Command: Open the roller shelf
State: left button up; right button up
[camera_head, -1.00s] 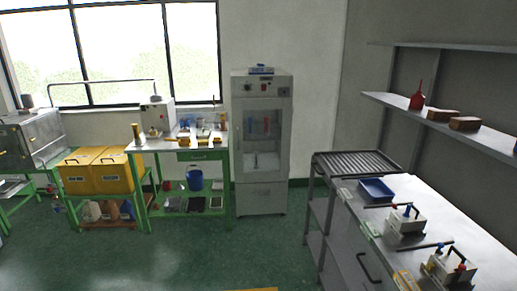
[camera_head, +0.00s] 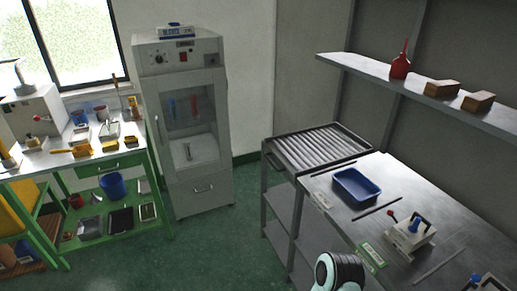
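The roller shelf (camera_head: 318,150) is a grey metal frame with a row of parallel rollers on top. It stands right of centre, against the left end of the metal workbench (camera_head: 450,205). An open lower shelf (camera_head: 283,208) shows under the rollers. A rounded black and mint part of my own body shows at the bottom edge, in front of the workbench. No fingertips of either gripper are in view.
A white cabinet (camera_head: 187,110) with a glass door stands left of the roller shelf, with green floor (camera_head: 215,250) clear between them. A blue tray (camera_head: 356,185) and a clamp device (camera_head: 411,235) sit on the workbench. A wall shelf (camera_head: 420,92) hangs above.

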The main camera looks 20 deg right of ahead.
aim_at(299, 153)
jog(key=i+z, duration=0.15)
jog(key=i, duration=0.35)
jog(key=i+j+z, duration=0.2)
jog(key=i, duration=0.3)
jog(key=i+j+z, duration=0.15)
jog(key=i, duration=0.35)
